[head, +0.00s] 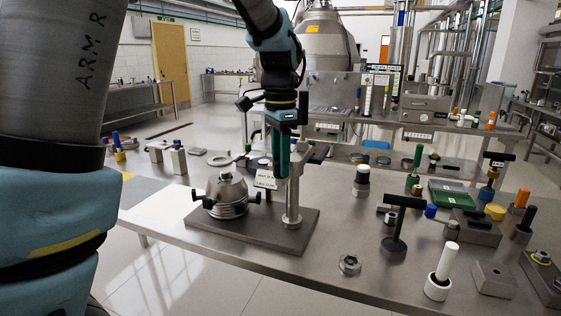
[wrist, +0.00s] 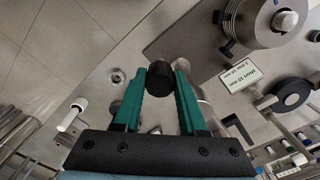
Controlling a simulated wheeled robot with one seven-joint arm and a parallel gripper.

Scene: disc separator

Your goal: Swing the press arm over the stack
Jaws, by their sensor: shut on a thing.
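The disc stack (head: 228,197) is a silver domed unit with black side knobs, on the left of a dark base plate (head: 262,238). It is at the top right of the wrist view (wrist: 262,22). A silver post (head: 293,192) stands upright on the plate, right of the stack. My gripper (head: 281,168) points down beside the post's upper part. In the wrist view my green fingers (wrist: 160,88) are shut on a black cylindrical knob (wrist: 160,84). The press arm is mostly hidden by my gripper, so its exact direction is unclear. The gripper is right of the stack, not above it.
A small label sign (head: 266,179) stands between stack and post. A hex nut (head: 349,265), a black T-handled tool (head: 397,222) and a white-handled tool (head: 444,268) are to the right. Several other parts crowd the table's right end. A pale mat (head: 160,208) lies left.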

